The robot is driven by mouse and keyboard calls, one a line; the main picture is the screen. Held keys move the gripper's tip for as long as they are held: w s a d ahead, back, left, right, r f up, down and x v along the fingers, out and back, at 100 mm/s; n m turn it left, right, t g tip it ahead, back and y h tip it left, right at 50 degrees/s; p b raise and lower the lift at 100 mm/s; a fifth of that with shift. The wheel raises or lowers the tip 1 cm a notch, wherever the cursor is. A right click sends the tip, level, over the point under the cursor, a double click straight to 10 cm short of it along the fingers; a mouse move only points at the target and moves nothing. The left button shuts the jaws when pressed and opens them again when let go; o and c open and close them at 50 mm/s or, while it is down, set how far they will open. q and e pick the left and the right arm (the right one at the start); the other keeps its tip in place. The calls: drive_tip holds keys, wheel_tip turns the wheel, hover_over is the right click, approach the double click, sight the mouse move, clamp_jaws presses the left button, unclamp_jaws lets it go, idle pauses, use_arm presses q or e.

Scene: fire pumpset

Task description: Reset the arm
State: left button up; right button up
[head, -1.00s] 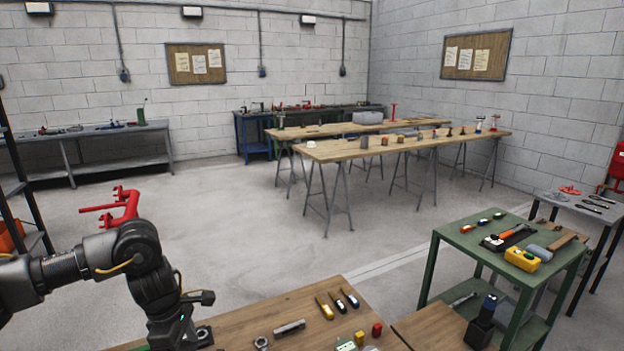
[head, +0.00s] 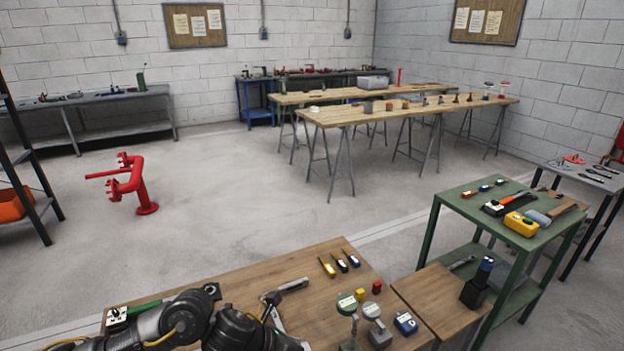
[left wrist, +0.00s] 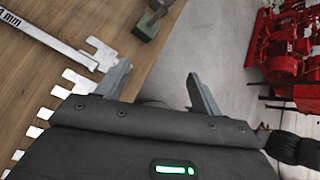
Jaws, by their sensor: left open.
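My left arm (head: 190,325) is low at the front left of the wooden workbench in the head view, with its gripper end hard to make out. In the left wrist view my left gripper (left wrist: 158,84) shows two grey fingers spread apart with nothing between them. The gripper is at the bench edge, with wood to its left and grey floor to its right. My right gripper is not in view.
The wooden bench (head: 230,280) carries several small tools and instruments. A green cart (head: 460,205) stands at its right. A red pipe fixture (head: 135,185) stands on the floor at left. Red machinery (left wrist: 290,45) shows in the left wrist view. Open floor lies beyond the bench.

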use_arm(q)
drive_tip(key=s+d+r+n+t+h, duration=0.1)
drive_tip(key=s+d+n+t, duration=0.15)
drive_tip(key=n, duration=0.65)
drive_tip(key=s+a+f+n+g+y, duration=0.1)
drive_tip(key=s+a+f+n+y, duration=0.4)
drive_tip(key=s+a+n, duration=0.95)
drive_tip(key=s+a+f+n+g+y, duration=0.2)
drive_tip(key=s+a+f+n+y, duration=0.4)
drive_tip(key=a+n, duration=0.9)
drive_tip(key=s+d+f+n+h+b, duration=0.1)
drive_tip(key=d+f+n, duration=0.1)
drive_tip(key=f, duration=1.2)
drive_tip(key=s+d+f+n+h+b, duration=0.1)
drive_tip(key=d+f, duration=0.1)
drive_tip(key=f, duration=1.2)
drive_tip(key=s+a+f+g+b, duration=0.1)
drive_tip(key=s+a+f, duration=0.1)
drive_tip(key=s+f, duration=0.6)
drive_tip(key=s+a+f+g, duration=0.1)
drive_tip(key=s+f, duration=0.7)
drive_tip(key=shift+a+f+y+b, duration=0.3)
drive_tip(key=shift+a+f+b, duration=0.05)
drive_tip(key=shift+a+b, duration=0.05)
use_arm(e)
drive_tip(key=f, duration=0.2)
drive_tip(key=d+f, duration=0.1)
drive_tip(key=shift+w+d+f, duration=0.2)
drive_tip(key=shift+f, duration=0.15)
